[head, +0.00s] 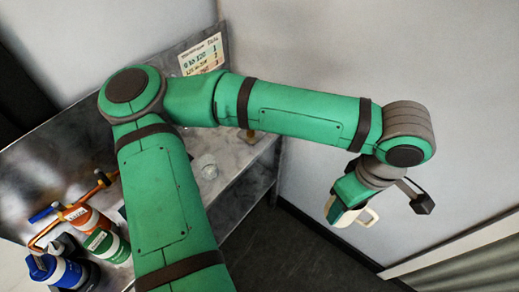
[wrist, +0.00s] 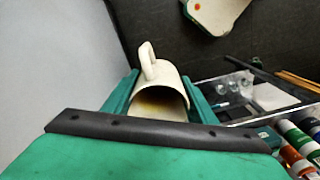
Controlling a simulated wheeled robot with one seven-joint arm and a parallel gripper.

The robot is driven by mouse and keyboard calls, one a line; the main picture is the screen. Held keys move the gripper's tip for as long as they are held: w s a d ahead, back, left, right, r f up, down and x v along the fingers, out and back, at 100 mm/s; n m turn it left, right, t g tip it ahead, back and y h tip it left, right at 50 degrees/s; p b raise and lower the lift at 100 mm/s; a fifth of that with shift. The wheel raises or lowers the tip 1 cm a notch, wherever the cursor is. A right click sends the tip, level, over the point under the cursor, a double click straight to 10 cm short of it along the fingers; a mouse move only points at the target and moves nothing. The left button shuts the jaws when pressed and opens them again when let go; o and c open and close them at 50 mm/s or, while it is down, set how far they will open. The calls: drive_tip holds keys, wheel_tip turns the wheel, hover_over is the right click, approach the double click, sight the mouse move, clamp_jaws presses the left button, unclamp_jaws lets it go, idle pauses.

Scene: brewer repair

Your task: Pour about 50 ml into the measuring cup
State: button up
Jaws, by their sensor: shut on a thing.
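My gripper (head: 347,204) is at the right in the head view, out past the counter's edge and over the dark floor. It is shut on a cream jug (head: 368,216) with a loop handle. In the wrist view the jug (wrist: 160,84) sits between the green fingers (wrist: 160,103), its mouth facing the camera and brownish inside; I cannot tell how much liquid it holds. A small clear cup (head: 208,167), which looks like the measuring cup, stands on the metal counter, well left of the jug. Its contents and markings are too small to read. Clear vessels (wrist: 234,84) also show in the wrist view.
The metal counter (head: 232,166) carries several coloured bottles (head: 103,238) and a copper pipe with a blue handle (head: 42,214) at the lower left. A sign (head: 201,55) stands at the back. A pale wall (head: 440,80) is behind my arm. My forearm hides part of the counter.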

drive_tip(key=w+a+n, duration=0.4)
drive_tip(key=w+n, duration=0.1)
drive_tip(key=w, duration=0.7)
drive_tip(key=w+a+n, duration=0.4)
drive_tip(key=w+n, duration=0.2)
drive_tip(key=w, duration=0.7)
drive_tip(key=w+a+f+n, duration=0.2)
drive_tip(key=a+f+n, duration=0.1)
drive_tip(key=a, duration=0.4)
drive_tip(key=w+a+f+n, duration=0.3)
drive_tip(key=a+f, duration=0.1)
drive_tip(key=a, duration=0.3)
drive_tip(key=w+a+f+n, duration=0.3)
drive_tip(key=a, duration=0.4)
drive_tip(key=shift+f+n, duration=0.3)
drive_tip(key=shift+n, duration=0.1)
drive_tip(key=shift+a, duration=0.1)
